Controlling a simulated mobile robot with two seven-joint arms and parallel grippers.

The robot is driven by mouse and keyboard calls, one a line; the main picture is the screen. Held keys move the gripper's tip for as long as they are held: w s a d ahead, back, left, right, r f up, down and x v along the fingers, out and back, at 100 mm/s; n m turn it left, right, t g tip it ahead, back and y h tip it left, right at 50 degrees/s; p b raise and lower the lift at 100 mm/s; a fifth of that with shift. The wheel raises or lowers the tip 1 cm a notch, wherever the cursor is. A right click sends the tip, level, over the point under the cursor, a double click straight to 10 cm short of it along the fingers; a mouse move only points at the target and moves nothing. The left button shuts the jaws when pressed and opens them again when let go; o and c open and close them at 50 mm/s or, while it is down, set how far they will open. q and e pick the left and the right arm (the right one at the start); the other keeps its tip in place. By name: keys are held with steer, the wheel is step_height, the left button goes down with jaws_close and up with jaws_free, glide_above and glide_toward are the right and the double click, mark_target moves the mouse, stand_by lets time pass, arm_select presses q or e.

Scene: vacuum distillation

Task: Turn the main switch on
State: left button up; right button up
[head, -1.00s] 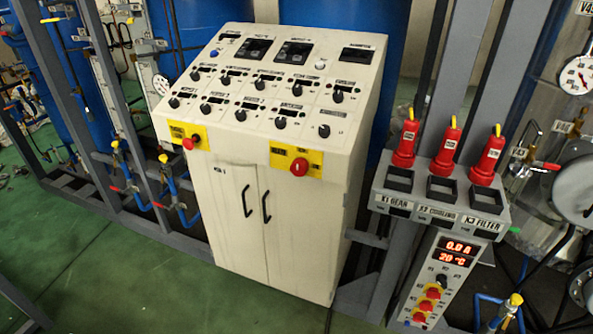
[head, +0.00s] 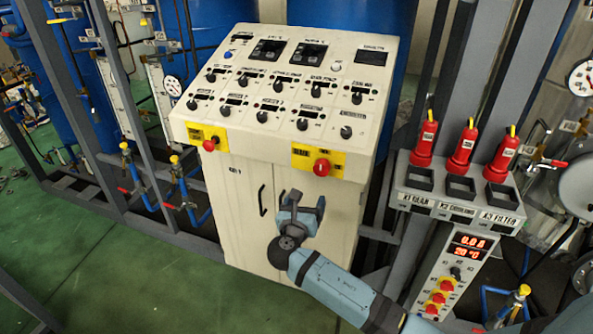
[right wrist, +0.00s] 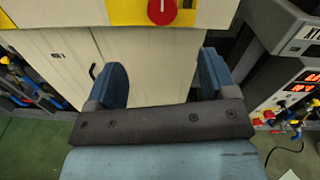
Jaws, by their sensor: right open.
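A red rotary knob (head: 321,167) on a yellow plate (head: 305,155) sits at the right of the white control cabinet's front band; it looks like the main switch, though its label is too small to read. It also shows at the top of the right wrist view (right wrist: 162,11). My right gripper (head: 303,203) is in front of the cabinet doors, below the knob and apart from it. In the right wrist view its blue fingers (right wrist: 163,70) are spread and empty, with the knob beyond and above the gap. My left gripper is not in view.
A second red knob (head: 209,145) on yellow is at the cabinet's left. Several black knobs cover the sloped panel (head: 290,90). To the right stand red plugs (head: 463,143) over a socket box (head: 458,200). Black door handles (head: 262,200) are near my gripper. Green floor (head: 130,270) is clear.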

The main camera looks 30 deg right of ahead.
mark_target(321, 170)
steer(key=p+x, duration=0.2)
steer(key=x, duration=1)
steer(key=shift+w+d+r, duration=0.15)
steer(key=shift+d, duration=0.2)
steer(key=shift+w+d, duration=0.45)
steer(key=shift+c, duration=0.8)
steer(key=c, duration=0.8)
steer(key=shift+o, duration=0.2)
